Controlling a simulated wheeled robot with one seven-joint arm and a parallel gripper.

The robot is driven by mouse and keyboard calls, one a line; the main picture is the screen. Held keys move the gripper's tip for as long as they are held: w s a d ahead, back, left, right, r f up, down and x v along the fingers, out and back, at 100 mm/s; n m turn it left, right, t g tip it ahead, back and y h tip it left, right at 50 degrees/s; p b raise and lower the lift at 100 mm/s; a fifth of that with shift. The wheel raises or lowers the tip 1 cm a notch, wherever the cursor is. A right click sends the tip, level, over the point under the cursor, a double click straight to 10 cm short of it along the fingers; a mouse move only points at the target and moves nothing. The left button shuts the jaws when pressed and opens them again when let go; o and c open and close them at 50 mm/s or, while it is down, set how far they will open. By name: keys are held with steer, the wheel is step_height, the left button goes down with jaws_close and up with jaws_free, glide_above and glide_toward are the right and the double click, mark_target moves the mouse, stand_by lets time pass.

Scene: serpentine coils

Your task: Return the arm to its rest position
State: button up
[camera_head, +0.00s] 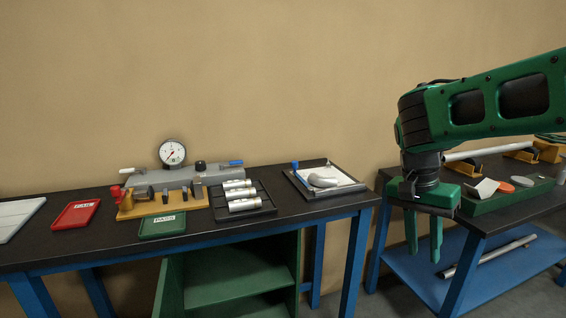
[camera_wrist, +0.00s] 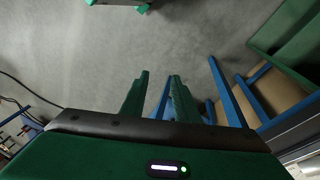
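My gripper (camera_head: 424,238) hangs pointing down at the right of the head view, at the end of my green arm. It is in front of the gap between the two benches and the right bench's left end. Its two green fingers stand apart with nothing between them. In the wrist view the fingers (camera_wrist: 158,95) also show apart and empty, above grey floor and blue bench legs.
The right bench (camera_head: 482,221) holds a green tray (camera_head: 500,203). Grey floor (camera_wrist: 190,40) is open.

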steer(key=s+d+f+n+y, duration=0.1)
steer(key=s+d, duration=0.4)
steer(key=s, duration=0.5)
steer(key=s+d+f+n+y, duration=0.1)
steer(key=s+d+f, duration=0.3)
steer(key=s, duration=0.7)
steer(key=shift+d+f+n+t+y, duration=0.35)
steer(key=shift+d+n, duration=0.45)
steer(key=shift+d, duration=0.3)
steer(key=shift+s, duration=0.15)
